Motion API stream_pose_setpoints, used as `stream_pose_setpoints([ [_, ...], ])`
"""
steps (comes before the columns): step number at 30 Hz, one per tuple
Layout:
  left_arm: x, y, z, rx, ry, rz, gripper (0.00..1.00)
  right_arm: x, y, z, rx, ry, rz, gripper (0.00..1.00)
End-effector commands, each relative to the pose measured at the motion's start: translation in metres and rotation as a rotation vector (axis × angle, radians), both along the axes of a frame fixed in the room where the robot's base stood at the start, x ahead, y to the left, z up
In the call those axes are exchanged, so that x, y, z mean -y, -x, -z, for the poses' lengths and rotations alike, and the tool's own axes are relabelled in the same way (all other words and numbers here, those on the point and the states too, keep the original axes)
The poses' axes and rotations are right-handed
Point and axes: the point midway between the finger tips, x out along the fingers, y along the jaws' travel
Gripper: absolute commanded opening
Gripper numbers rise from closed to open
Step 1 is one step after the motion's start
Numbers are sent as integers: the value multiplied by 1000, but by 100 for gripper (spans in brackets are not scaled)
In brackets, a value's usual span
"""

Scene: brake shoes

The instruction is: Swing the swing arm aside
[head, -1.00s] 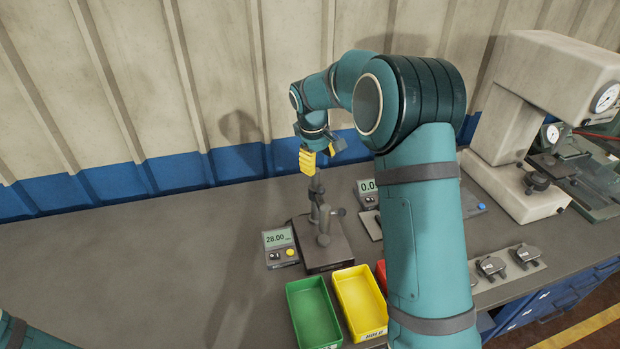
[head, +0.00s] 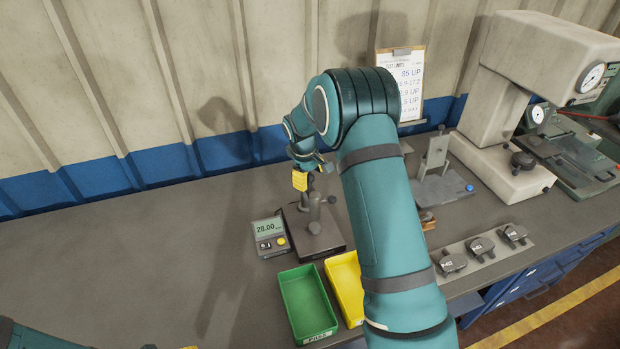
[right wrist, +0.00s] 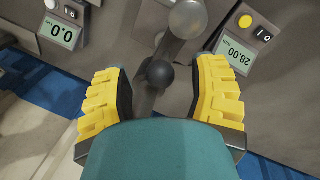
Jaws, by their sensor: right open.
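The small test stand (head: 312,238) has a dark base, an upright post and round knobs. My right gripper (head: 302,178) is at the top of the stand, pointing down. In the right wrist view its two yellow-padded fingers (right wrist: 162,95) are open, one on each side of a grey bar with a dark ball knob (right wrist: 160,74). A larger grey ball (right wrist: 188,18) lies beyond the fingers. I cannot tell which bar is the swing arm, and no finger clearly touches the knob. Of my left arm, only slivers show at the bottom left; its jaws cannot be made out.
A display reading 28.00 (head: 268,238) stands left of the stand. Green (head: 306,303) and yellow (head: 345,290) bins are in front. Brake parts lie on a plate (head: 485,250) at right, near a large press (head: 500,130). The bench at left is clear.

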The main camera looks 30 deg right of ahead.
Motion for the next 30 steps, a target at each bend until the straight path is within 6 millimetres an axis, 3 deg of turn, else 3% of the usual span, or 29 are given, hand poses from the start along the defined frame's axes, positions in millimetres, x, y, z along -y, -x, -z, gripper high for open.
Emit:
stream_pose_setpoints([
  [13, 0, 0, 0, 0, 0, 0, 55, 2, -1, 10, 0, 0, 0, 58],
  [14, 0, 0, 0, 0, 0, 0, 55, 2, -1, 10, 1, 0, 0, 54],
  [18, 0, 0, 0, 0, 0, 0, 55, 2, -1, 10, 1, 0, 0, 5],
  [19, 0, 0, 0, 0, 0, 0, 55, 2, -1, 10, 0, 0, 0, 0],
  [30, 0, 0, 1, 0, 0, 0, 55, 5, 1, 10, 1, -1, -29, 0],
])
